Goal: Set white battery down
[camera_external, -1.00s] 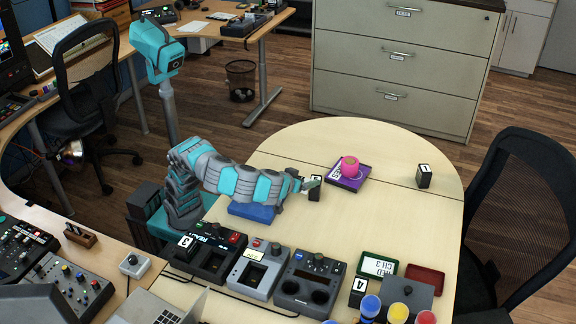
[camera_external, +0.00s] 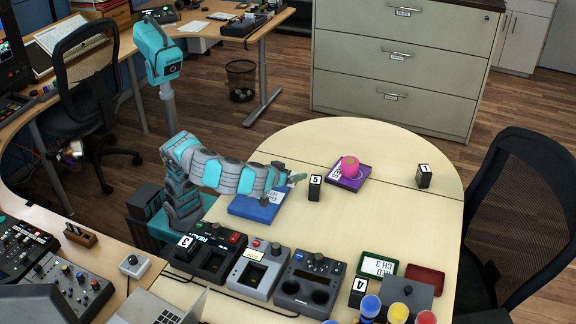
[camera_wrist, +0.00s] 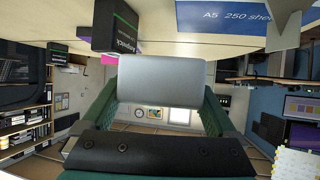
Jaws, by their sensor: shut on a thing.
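My gripper (camera_external: 296,179) is over the left part of the round table, just left of the black box marked 5. In the wrist view my gripper (camera_wrist: 163,105) is shut on a pale grey, rounded block, the white battery (camera_wrist: 165,82), which sits between its teal fingers. The battery cannot be made out clearly in the external view. I cannot tell whether it touches the tabletop.
A blue paper pack (camera_external: 257,206) lies below my arm; its label also shows in the wrist view (camera_wrist: 235,18). The box marked 5 (camera_external: 315,187) stands close by. The table's middle (camera_external: 390,215) is clear.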

